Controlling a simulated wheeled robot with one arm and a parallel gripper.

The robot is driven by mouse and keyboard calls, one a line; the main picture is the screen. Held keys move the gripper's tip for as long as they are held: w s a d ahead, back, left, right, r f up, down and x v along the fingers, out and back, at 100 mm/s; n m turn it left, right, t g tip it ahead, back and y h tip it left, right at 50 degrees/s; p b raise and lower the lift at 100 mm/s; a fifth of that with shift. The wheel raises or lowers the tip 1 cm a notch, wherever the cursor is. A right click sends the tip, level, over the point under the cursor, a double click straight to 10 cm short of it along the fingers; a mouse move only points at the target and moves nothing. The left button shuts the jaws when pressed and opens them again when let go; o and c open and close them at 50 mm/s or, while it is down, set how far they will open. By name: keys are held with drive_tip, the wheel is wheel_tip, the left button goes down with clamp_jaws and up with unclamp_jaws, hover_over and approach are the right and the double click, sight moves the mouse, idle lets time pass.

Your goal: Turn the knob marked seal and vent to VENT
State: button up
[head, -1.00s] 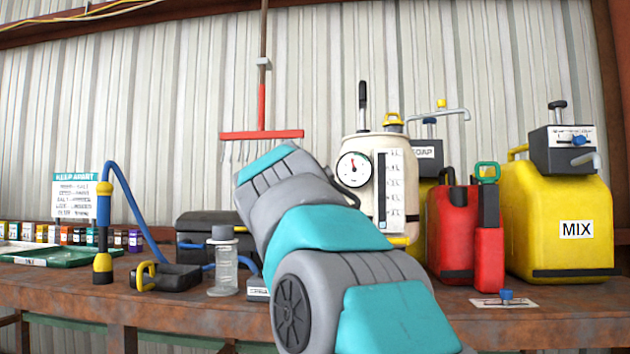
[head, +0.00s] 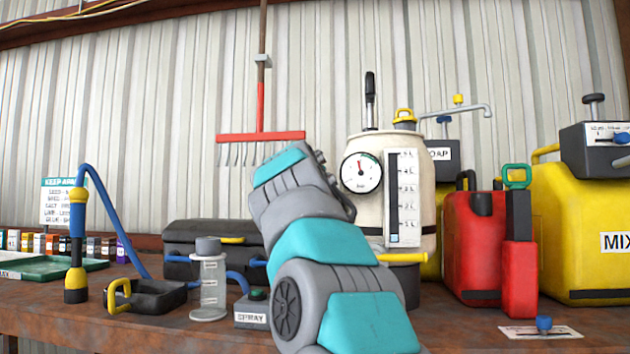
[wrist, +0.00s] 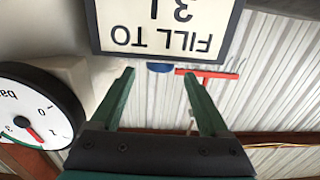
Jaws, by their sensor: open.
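A blue knob (head: 544,324) stands on a small white plate at the bench's front right; its lettering is too small to read. Another blue control (head: 621,138) sits on the dark box at the right edge, its marking also unreadable. I cannot tell which is the seal and vent knob. My gripper (wrist: 159,73) is open and empty in the wrist view, its green fingers apart. A small blue part (wrist: 160,67) shows beyond the fingertips, by the edge of an upside-down FILL TO 3L sign (wrist: 165,25). My arm hides the gripper in the head view.
The cream tank (head: 370,200) with a pressure gauge (head: 361,172) stands behind my arm. A red can (head: 475,245) and a yellow MIX container (head: 575,240) stand right. A clear cylinder (head: 208,290), SPRAY box (head: 251,313) and dark tray (head: 155,297) stand left on the bench.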

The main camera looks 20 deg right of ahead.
drive_tip(key=p+x, duration=0.1)
drive_tip(key=x, duration=0.2)
drive_tip(key=shift+w+d+r, duration=0.1)
drive_tip(key=shift+w+d, duration=0.05)
drive_tip(key=shift+w, duration=0.2)
drive_tip(key=shift+w+d+p, duration=0.4)
drive_tip(key=shift+w, duration=0.05)
clamp_jaws()
